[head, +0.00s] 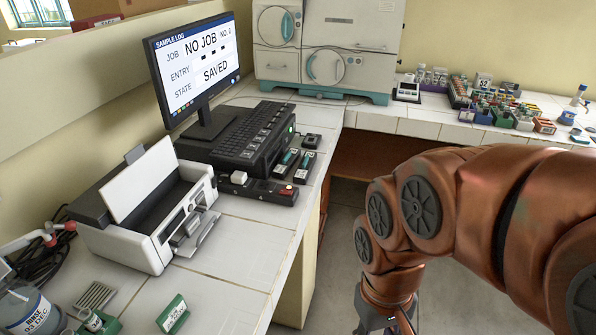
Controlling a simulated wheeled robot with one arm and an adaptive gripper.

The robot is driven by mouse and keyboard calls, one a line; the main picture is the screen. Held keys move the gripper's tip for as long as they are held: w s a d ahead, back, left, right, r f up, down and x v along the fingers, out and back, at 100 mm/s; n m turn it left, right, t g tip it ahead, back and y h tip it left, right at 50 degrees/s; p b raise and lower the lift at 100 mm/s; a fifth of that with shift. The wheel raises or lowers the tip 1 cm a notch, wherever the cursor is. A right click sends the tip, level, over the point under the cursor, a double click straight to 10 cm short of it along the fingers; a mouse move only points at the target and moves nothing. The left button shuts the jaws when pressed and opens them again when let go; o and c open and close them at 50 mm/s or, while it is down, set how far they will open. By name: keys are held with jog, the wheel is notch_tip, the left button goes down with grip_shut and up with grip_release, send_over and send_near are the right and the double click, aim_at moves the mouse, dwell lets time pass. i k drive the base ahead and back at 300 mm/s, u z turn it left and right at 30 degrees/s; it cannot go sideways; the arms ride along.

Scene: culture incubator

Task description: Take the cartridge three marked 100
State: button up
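No cartridge marked 100 can be made out. Two small dark pieces with teal tops, one (286,161) and another (304,166), lie side by side on the white tiled counter (240,245), right of the keyboard. Any marks on them are too small to read. Many small coloured items (490,105) stand on the far right counter; their labels are mostly unreadable, though one card reads 52. My copper arm reaches down at the right over the floor. Only the upper part of my gripper (385,322) shows at the bottom edge; its fingertips are cut off.
A monitor (200,65) reads NO JOB, SAVED. A printer (150,210), keyboard unit (235,135) and control box (262,190) crowd the near counter. A bottle (30,312) and green card (172,314) stand front left. White incubator cabinets (330,40) stand behind. Floor between counters is open.

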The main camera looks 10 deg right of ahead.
aim_at(281, 170)
jog(key=z, duration=1.5)
jog(key=i, duration=1.95)
jog(key=u, duration=4.15)
